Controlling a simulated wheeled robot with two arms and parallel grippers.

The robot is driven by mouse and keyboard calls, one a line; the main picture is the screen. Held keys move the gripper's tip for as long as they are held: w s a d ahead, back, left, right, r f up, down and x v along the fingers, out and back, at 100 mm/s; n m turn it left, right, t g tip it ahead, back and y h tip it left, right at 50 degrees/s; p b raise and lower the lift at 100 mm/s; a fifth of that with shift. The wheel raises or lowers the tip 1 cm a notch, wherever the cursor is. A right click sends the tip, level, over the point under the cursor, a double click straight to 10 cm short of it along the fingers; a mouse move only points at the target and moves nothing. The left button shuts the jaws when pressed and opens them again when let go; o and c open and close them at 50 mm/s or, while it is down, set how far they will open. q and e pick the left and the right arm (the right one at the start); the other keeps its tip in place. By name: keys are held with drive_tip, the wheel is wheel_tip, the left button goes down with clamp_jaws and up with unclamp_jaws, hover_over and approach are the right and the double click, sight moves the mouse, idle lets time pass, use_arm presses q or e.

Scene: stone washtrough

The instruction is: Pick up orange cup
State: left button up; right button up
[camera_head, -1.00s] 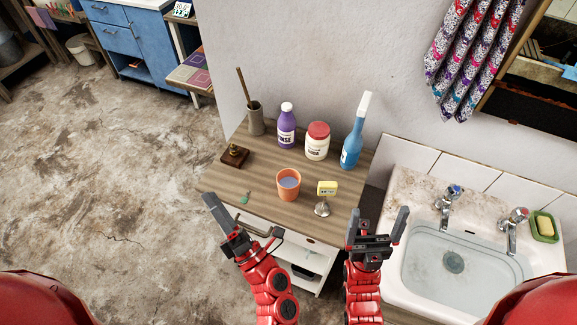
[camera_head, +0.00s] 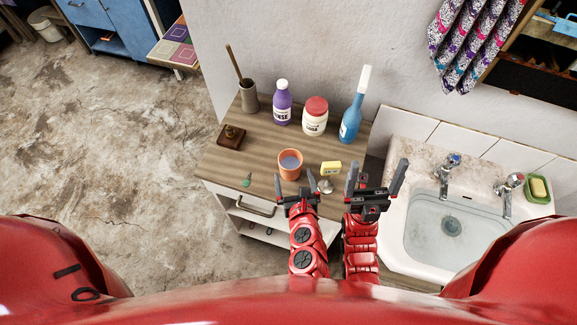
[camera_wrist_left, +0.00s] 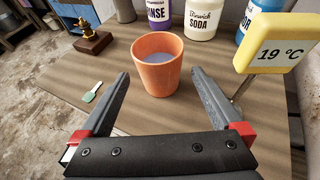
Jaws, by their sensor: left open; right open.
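The orange cup (camera_head: 290,164) stands upright on the wooden cabinet top and holds a greyish liquid. In the left wrist view the cup (camera_wrist_left: 157,75) is just beyond the fingertips, roughly centred between them. My left gripper (camera_head: 295,182) is open and empty, at the near side of the cup; it also shows in the left wrist view (camera_wrist_left: 158,85). My right gripper (camera_head: 377,172) is open and empty, to the right of the cup near the sink's left edge.
A yellow thermometer (camera_head: 331,168) on a metal stand is close right of the cup. A small key (camera_head: 247,180) lies to the left. A purple bottle (camera_head: 282,103), soda jar (camera_head: 315,117) and blue bottle (camera_head: 352,112) stand behind. A sink (camera_head: 455,222) is at the right.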

sight(289, 158)
use_arm(q)
drive_tip(key=x, duration=0.4)
drive_tip(key=shift+w+p, duration=0.1)
drive_tip(key=shift+p, duration=0.2)
drive_tip(key=shift+w+a, duration=0.1)
drive_tip(key=shift+w, duration=0.45)
drive_tip(key=p+x, duration=0.1)
drive_tip(key=x, duration=0.2)
drive_tip(key=shift+w+a+f, duration=0.1)
drive_tip(key=shift+f, duration=0.05)
drive_tip(key=shift+w+a+f, duration=0.1)
drive_tip(key=shift+w+f, duration=0.2)
drive_tip(key=shift+w, duration=0.1)
drive_tip(key=c, duration=1.4)
